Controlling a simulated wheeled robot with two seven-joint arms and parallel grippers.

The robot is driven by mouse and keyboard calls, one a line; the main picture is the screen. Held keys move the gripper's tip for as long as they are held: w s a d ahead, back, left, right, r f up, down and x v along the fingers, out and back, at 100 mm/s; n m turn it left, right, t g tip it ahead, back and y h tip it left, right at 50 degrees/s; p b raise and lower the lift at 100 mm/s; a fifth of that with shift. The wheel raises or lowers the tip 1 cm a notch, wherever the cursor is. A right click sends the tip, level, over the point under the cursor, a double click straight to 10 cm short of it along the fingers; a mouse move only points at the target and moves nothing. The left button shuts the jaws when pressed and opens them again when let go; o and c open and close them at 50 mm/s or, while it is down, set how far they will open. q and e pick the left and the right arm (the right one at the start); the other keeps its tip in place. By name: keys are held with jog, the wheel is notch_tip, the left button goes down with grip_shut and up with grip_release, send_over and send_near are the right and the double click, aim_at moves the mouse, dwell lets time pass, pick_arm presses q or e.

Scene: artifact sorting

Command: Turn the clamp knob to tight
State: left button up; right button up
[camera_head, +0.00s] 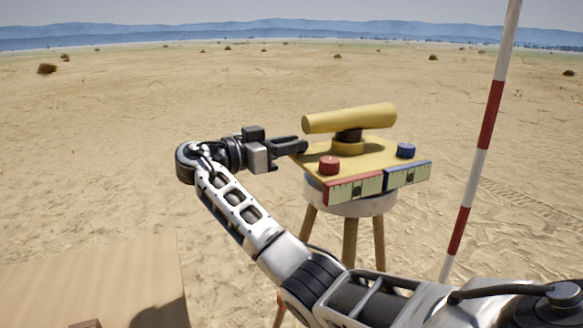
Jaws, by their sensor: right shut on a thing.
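A yellow instrument stands on a stool-like stand: a yellow tube (350,118) lies above a flat yellow plate (312,168). My right gripper (298,146) comes in from the left side at the plate's far left edge, its fingers pointing right. It is shut on a small dark part there, seemingly the clamp knob, which the fingers mostly hide. Its tight or loose setting cannot be read. A red knob (329,165) and a blue knob (406,150) stand on the plate, apart from the gripper. My left gripper is not in view.
A red-framed scale (353,189) and a blue-framed scale (407,174) face front on the plate. The round pale stand top (352,207) rests on wooden legs. A red-and-white pole (489,110) rises at right. A tan board-like surface (90,275) lies lower left. Open sand surrounds.

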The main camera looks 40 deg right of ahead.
jog(key=m+g+b, duration=0.1)
jog(key=g+y+b, duration=0.1)
jog(key=g, duration=0.1)
jog(key=shift+w+f+m+b, duration=0.2)
jog(key=shift+f+m+b, duration=0.1)
jog(key=shift+m, duration=0.1)
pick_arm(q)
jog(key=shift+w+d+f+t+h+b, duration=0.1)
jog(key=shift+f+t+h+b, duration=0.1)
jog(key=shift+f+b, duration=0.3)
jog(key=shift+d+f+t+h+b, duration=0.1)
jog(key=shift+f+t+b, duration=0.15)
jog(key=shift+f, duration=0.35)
pick_arm(e)
jog(key=shift+w+r+m+g+y, duration=0.1)
jog(key=shift+m+g+y, duration=0.2)
jog(key=shift+m+g, duration=0.35)
pick_arm(q)
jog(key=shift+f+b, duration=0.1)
jog(key=shift+b, duration=0.2)
pick_arm(e)
jog(key=shift+d+r+g, duration=0.1)
jog(key=shift+g, duration=0.25)
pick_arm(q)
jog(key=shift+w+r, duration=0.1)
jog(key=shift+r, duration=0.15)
pick_arm(e)
jog(key=o, duration=0.9)
jog(key=shift+o, duration=0.5)
